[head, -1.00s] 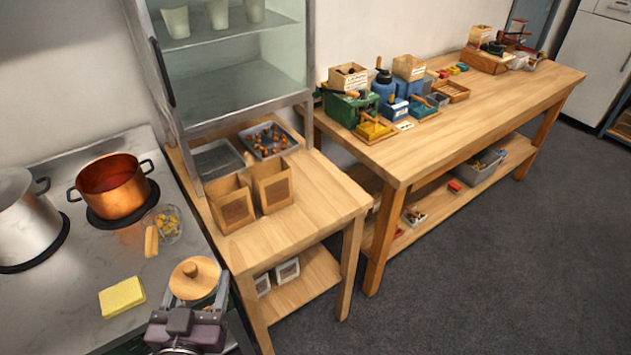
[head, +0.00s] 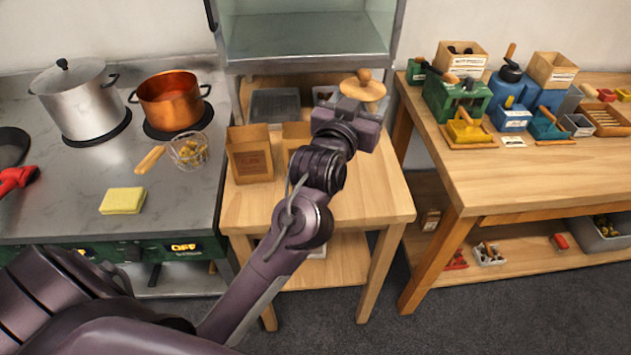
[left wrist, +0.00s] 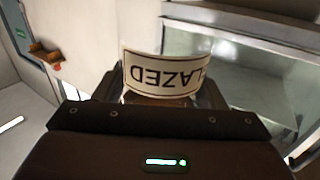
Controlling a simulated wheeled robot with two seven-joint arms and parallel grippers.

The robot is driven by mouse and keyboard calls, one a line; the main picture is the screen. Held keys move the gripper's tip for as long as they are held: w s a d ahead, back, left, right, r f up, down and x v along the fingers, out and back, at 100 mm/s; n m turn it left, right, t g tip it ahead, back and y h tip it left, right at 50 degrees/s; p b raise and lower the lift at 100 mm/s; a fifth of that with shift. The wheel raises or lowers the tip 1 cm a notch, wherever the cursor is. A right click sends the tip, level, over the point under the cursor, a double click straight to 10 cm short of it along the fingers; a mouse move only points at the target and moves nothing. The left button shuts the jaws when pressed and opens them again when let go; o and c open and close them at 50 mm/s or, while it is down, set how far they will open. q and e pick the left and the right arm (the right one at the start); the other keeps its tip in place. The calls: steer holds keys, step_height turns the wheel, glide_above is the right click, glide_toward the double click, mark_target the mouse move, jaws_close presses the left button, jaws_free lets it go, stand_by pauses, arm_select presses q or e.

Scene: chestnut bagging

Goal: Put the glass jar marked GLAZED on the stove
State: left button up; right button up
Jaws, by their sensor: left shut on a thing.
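My left gripper (head: 352,112) is shut on the glass jar, whose round wooden lid (head: 363,85) shows above the jaws in the head view. The gripper hides most of the jar's body there. In the left wrist view its label (left wrist: 163,76) shows upside down, reading "LAZED" with the first letter out of sight. The jar is held above the small wooden table, in front of the glass cabinet. The stove (head: 65,210) is at the left, with a steel pot (head: 82,105) and a copper pot (head: 171,102) on it. My right gripper is not in view.
A yellow sponge (head: 122,201) and a wire strainer with a wooden handle (head: 187,152) lie on the stove top. Paper bags (head: 250,158) and a dark tray (head: 275,105) stand on the small table (head: 385,195). A crowded workbench (head: 540,170) is at the right.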

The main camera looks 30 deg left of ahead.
arm_select(q)
steer(key=shift+w+d+r, duration=0.15)
steer(key=shift+w+r, duration=0.5)
steer(key=shift+r, duration=0.3)
steer(key=shift+w+f, duration=0.15)
steer(key=shift+f, duration=0.15)
step_height(320, 180, down, 19)
steer(key=shift+f, duration=0.1)
steer(key=o, duration=1.1)
steer(key=shift+o, duration=0.2)
